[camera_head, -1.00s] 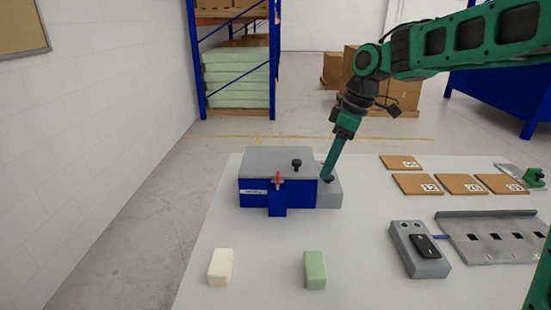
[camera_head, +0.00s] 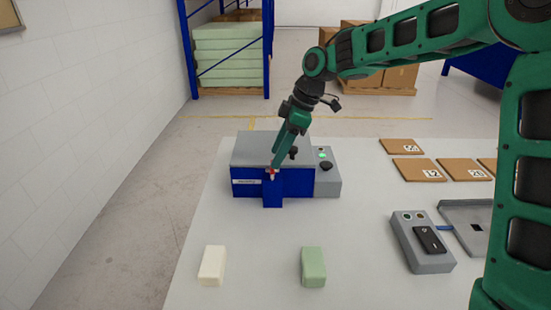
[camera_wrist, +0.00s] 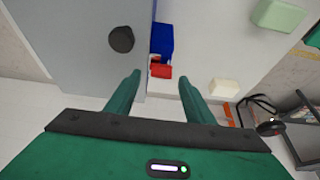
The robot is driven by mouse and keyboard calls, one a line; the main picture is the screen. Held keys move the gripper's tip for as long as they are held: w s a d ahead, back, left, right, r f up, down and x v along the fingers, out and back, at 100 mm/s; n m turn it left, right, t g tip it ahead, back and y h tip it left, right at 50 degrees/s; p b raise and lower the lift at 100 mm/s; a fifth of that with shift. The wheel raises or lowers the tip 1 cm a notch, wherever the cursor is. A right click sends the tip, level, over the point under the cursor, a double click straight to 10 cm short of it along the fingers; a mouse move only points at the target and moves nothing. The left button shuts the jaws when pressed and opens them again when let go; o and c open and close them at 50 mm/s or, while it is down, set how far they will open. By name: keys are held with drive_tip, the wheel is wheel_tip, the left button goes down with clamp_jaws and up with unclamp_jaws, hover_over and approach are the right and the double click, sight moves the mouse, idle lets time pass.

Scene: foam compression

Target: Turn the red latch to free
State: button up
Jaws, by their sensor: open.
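The red latch (camera_wrist: 162,70) is on the front of the blue and grey box (camera_head: 245,182). In the wrist view it lies just ahead of my gripper (camera_wrist: 156,80), nearly between the two green fingers. The fingers are spread with nothing held. In the head view my gripper (camera_head: 273,167) reaches down over the front edge of the box, and its fingers hide most of the red latch (camera_head: 271,174). I cannot tell whether a finger touches the latch.
A black knob (camera_head: 293,153) stands on the lid beside my fingers. A control box (camera_head: 330,184) with a green light adjoins on the right. Cream (camera_head: 213,265) and green (camera_head: 313,267) foam blocks stand in front, with clear table between. Brown tiles (camera_head: 418,170) lie right.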

sight(272, 170)
drive_tip(key=shift+x, duration=1.25)
drive_tip(key=shift+c, duration=0.5)
drive_tip(key=c, duration=0.9)
drive_tip(key=shift+c, duration=0.2)
